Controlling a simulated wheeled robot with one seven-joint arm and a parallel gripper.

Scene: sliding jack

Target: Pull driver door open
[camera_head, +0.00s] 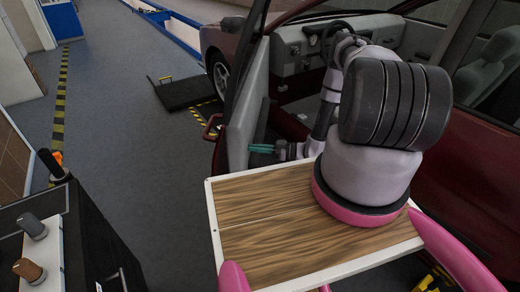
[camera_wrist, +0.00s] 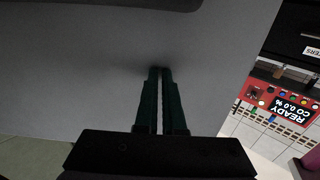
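The dark red car's driver door (camera_head: 245,110) stands swung out from the body, with its grey inner panel facing my arm. Its red outer handle (camera_head: 212,125) sticks out on the far left side. My gripper (camera_head: 254,147) is on the inner side of the door, its teal fingers pointing left at the panel. In the wrist view the fingers (camera_wrist: 160,72) lie side by side with only a thin line between them and nothing visible in them. Their tips are at or very near the grey panel (camera_wrist: 80,60); I cannot tell whether they touch.
The open car interior (camera_head: 310,50) lies behind my arm. A dark ramp plate (camera_head: 185,92) lies on the floor beyond the door. A black cart with knobs (camera_head: 70,240) stands at the lower left. Grey floor (camera_head: 130,120) left of the door is clear.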

